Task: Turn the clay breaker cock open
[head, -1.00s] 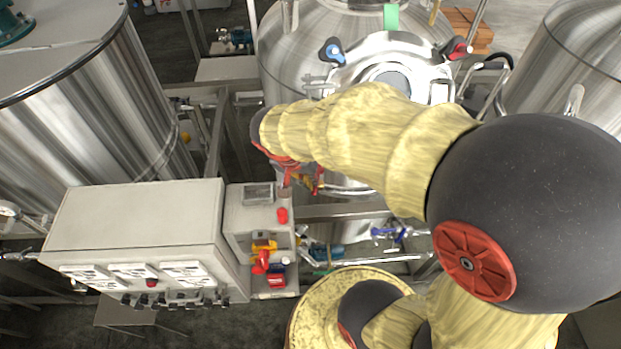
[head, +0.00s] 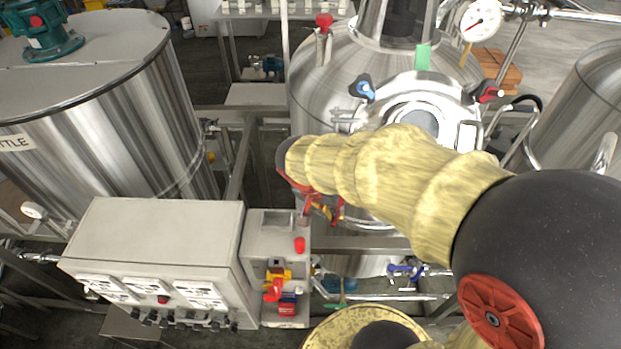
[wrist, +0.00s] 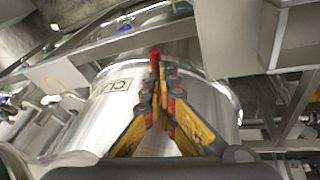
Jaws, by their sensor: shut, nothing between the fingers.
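I cannot tell for sure which fitting is the clay breaker cock. A small fitting with a red handle (head: 324,20) stands upright on the shoulder of the middle steel vessel (head: 318,75) and may be it. My gripper (head: 326,210) is far below that fitting in the head view, in front of the vessel and right of the grey switch box, partly hidden by my wrist. In the wrist view my gripper (wrist: 156,85) has its yellow fingers closed together and empty. A red piece (wrist: 155,58) shows at the fingertips; whether it is beyond them is unclear.
A blue knob (head: 361,88) and a red knob (head: 489,92) flank the vessel's hatch. A grey control box (head: 160,235) and a small switch box with a red-and-yellow handle (head: 273,288) stand at lower left. A blue-handled valve (head: 405,272) sits low right of my gripper.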

